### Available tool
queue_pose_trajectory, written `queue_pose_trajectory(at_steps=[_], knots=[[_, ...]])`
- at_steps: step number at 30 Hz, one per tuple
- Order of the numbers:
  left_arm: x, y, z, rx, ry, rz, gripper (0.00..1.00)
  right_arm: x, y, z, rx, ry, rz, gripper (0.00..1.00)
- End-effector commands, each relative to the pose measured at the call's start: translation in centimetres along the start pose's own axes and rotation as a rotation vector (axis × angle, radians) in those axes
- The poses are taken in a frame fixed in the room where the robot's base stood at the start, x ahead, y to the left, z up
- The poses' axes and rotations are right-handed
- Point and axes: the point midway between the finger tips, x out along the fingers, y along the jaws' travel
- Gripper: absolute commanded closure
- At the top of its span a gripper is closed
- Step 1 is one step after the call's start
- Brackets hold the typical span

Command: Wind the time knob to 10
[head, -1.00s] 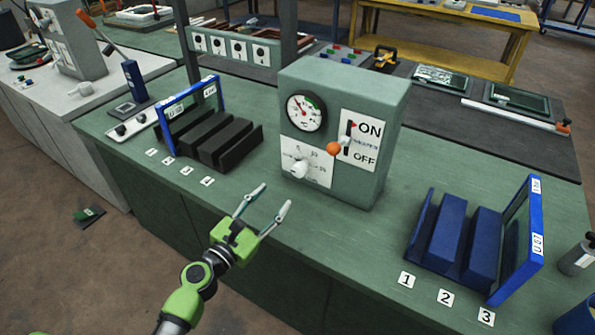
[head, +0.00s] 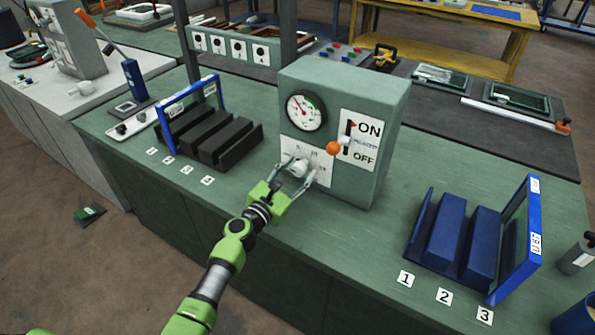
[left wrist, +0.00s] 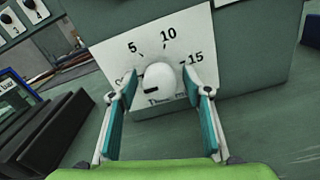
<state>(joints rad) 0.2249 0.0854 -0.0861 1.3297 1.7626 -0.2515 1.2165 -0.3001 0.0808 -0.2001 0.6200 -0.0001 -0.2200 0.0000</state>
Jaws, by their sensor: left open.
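The white time knob (head: 299,168) sits on a white dial plate low on the front of the green-grey control box (head: 365,185). In the left wrist view the knob (left wrist: 160,78) shows with marks 5, 10 and 15 around it; its dark pointer mark is at the lower left, near the 0 side. My left gripper (head: 297,170) is open, its fingers on either side of the knob. In the left wrist view the teal fingertips (left wrist: 160,85) flank the knob with gaps visible. My right gripper is not in view.
An ON/OFF switch with an orange ball (head: 333,148) is right of the knob, and a round gauge (head: 306,111) is above it. A black slotted rack with a blue frame (head: 190,97) stands left. A blue rack (head: 418,222) stands right.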

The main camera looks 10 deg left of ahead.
Motion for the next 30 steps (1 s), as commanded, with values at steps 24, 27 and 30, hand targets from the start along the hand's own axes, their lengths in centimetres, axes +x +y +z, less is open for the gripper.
queue_pose_trajectory(at_steps=[24,27,30], knots=[[-0.1,0.0,-0.1,0.095,-0.001,0.000,0.94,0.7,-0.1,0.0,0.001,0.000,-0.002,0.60],[-0.1,0.0,-0.2,0.162,0.000,0.000,0.94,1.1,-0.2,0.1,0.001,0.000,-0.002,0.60],[-0.1,0.0,-0.2,0.245,-0.001,0.001,0.94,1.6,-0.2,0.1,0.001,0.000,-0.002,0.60]])
